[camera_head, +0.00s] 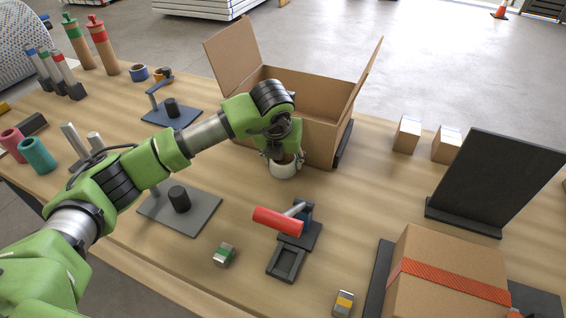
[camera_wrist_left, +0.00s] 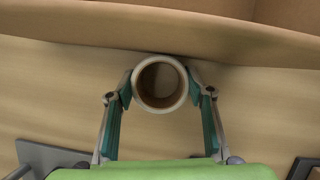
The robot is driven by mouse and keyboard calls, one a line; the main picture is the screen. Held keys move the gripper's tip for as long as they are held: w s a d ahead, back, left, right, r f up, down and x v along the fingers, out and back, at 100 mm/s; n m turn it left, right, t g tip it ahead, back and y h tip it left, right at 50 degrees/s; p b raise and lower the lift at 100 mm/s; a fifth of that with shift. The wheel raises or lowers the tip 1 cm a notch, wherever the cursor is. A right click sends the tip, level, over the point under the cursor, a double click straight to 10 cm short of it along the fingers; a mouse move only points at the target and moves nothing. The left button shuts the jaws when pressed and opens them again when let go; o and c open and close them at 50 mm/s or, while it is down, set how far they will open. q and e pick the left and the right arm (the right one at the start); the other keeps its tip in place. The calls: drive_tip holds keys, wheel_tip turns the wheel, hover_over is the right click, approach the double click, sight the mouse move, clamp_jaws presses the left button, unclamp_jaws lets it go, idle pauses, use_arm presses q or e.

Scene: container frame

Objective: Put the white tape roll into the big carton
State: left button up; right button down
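The white tape roll (camera_head: 284,169) is at the table just in front of the big carton (camera_head: 312,95), whose flaps stand open. In the left wrist view the roll (camera_wrist_left: 160,84) shows from above with its brown core, close to the carton wall (camera_wrist_left: 160,30). My left gripper (camera_head: 285,154) points down over the roll. In the wrist view its two fingers (camera_wrist_left: 160,90) lie against opposite sides of the roll, seemingly touching it. Whether the roll bears on the table is hard to tell. My right gripper is not in view.
A tape dispenser with a red handle (camera_head: 278,221) stands in front of the roll. Two small boxes (camera_head: 407,134) and a dark upright panel (camera_head: 495,180) are at right. A closed carton (camera_head: 445,275) is at front right. Stands and bottles fill the left side.

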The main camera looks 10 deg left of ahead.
use_arm(q)
drive_tip(key=c, duration=0.3)
drive_tip(key=shift+r, duration=0.15)
